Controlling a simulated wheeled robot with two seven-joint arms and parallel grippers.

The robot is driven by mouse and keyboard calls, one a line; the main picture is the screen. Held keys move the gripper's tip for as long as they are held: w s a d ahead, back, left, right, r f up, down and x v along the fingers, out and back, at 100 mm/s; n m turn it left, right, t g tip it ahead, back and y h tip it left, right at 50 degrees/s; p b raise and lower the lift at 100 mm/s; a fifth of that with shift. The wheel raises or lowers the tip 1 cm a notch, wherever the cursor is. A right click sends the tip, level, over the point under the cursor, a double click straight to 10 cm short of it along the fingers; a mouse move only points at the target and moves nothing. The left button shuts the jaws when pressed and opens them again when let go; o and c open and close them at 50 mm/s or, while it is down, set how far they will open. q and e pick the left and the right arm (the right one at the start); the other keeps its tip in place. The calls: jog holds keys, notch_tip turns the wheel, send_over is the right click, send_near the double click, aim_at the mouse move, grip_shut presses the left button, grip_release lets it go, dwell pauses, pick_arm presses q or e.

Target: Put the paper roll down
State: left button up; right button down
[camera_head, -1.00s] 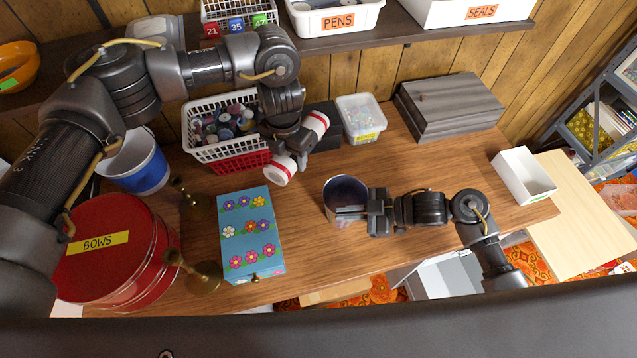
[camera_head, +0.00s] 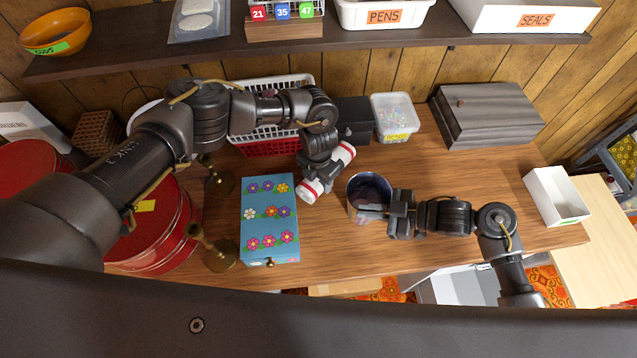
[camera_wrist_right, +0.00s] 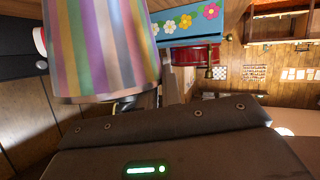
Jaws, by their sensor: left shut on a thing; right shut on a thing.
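The paper roll is a white cylinder with red ends. Its near end (camera_head: 310,190) and far end (camera_head: 345,152) stick out either side of my left gripper (camera_head: 325,173), which is shut around its middle. The roll lies slanted above the wooden table, between the blue flowered box and the tin; I cannot tell whether it touches the table. My right gripper (camera_head: 375,212) is shut on the wall of an open tin (camera_head: 370,187). The tin shows striped sides in the right wrist view (camera_wrist_right: 100,45), where a red-and-white roll end (camera_wrist_right: 40,40) shows at the left.
The blue flowered box (camera_head: 269,235) and brass candlesticks (camera_head: 212,250) stand left. Behind are a white basket (camera_head: 300,88), a dark box (camera_head: 354,118) and a clear tub (camera_head: 394,118). A grey wooden box (camera_head: 488,115) and white tray (camera_head: 556,197) stand right. Bare table lies before the grey box.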

pick_arm(q)
jog(key=shift+f, duration=1.3)
jog(key=shift+f, duration=0.15)
jog(key=o, duration=1.2)
notch_tip(320, 180, up, 11)
jog(key=shift+o, duration=0.2)
jog(key=shift+r, duration=0.65)
jog(key=shift+o, duration=0.3)
jog(key=shift+f, duration=0.1)
